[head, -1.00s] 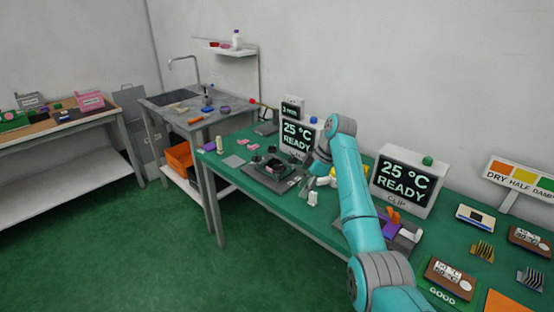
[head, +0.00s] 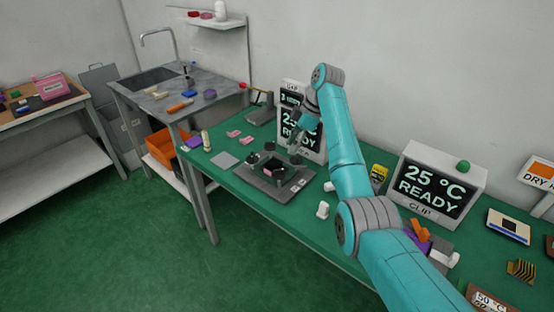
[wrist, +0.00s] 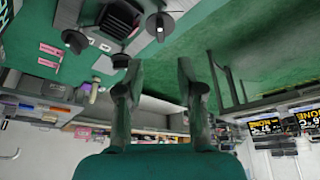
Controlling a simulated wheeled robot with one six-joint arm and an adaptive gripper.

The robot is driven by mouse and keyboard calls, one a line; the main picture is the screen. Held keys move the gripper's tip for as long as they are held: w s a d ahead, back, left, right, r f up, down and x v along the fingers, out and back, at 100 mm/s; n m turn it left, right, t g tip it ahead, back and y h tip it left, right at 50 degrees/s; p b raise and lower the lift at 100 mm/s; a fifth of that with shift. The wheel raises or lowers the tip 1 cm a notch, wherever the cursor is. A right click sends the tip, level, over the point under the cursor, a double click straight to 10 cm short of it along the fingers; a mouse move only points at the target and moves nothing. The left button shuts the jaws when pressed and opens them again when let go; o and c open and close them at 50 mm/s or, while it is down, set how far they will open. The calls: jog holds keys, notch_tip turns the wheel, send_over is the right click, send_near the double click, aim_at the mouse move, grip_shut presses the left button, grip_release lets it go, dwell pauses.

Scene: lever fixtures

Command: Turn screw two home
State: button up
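A dark fixture plate (head: 262,182) lies on the green bench with a black block (head: 274,170) in its middle. Dark knobs stand around the block, among them a left knob (head: 252,160) and a right knob (head: 296,160); I cannot tell which is screw two. My gripper (head: 297,146) is just above and behind the fixture, near the right knob. In the wrist view, my gripper (wrist: 160,75) is open and empty, its fingers apart. The block (wrist: 118,20) and knobs, one (wrist: 160,24) right and one (wrist: 75,40) left, show beyond the fingertips.
A display box (head: 318,140) stands right behind the fixture, partly hidden by my arm. A second READY display (head: 435,185) is to the right. Pink pieces (head: 234,133), a grey square (head: 224,160) and a white piece (head: 323,210) lie around the fixture.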

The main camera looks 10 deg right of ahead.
aim_at(280, 169)
jog(key=x, duration=1)
jog(key=shift+a+f, duration=0.1)
jog(key=shift+f, duration=0.25)
grip_shut()
